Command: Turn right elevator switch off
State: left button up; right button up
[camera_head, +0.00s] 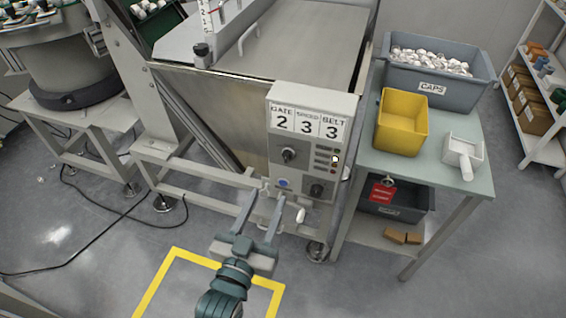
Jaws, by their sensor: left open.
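A grey control panel (277,124) on the front of the machine carries the labels GATE 2, SPEED 3 and BELT 3. Below them are a dark knob (288,155) on the left, a column of small indicators (334,159) on the right, a blue button (284,183) and a lower dark knob (316,189). A small white piece (300,215) shows below the panel. I cannot tell which control is the right elevator switch. My left gripper (264,195) is open, its fingers pointing up at the panel's lower edge; contact cannot be told. My right gripper is out of view.
A side table (474,140) at right holds a grey bin of caps (480,88), a yellow bin (402,125) and a white scoop (462,152). A bowl feeder (60,60) stands at left. Cables (100,229) lie on the floor. A yellow floor outline (160,277) surrounds my arm.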

aim_at(285, 159)
pick_arm(q)
jog(key=p+x, duration=0.1)
jog(key=x, duration=1.1)
jog(key=shift+w, duration=0.2)
jog(key=shift+f, duration=0.1)
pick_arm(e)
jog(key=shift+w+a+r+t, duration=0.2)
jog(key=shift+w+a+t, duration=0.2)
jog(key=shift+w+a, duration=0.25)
pick_arm(q)
jog(key=c, duration=1)
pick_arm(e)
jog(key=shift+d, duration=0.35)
